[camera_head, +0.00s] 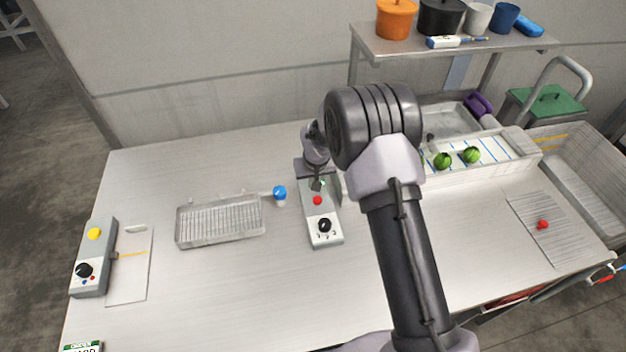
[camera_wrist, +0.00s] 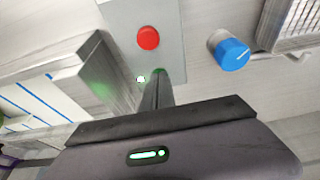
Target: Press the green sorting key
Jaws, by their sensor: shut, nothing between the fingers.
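A grey control box (camera_head: 322,228) stands on the bench near its middle. It carries a red button (camera_head: 317,200) and a black knob (camera_head: 324,226). In the wrist view the red button (camera_wrist: 148,38) shows on the box's top face, with a small bright white-green light (camera_wrist: 141,79) nearby. My gripper (camera_head: 316,185) is shut and points down at the far end of the box, beyond the red button. In the wrist view my fingertips (camera_wrist: 155,80) are beside the light. A green key is not clearly visible; the fingers may hide it. I cannot tell whether the fingertips touch the box.
A blue-topped knob (camera_head: 280,193) and a wire tray (camera_head: 220,222) lie left of the box. A second box with a yellow button (camera_head: 94,233) is at far left. Green round vegetables (camera_head: 442,161) lie on a blue-striped white strip to the right.

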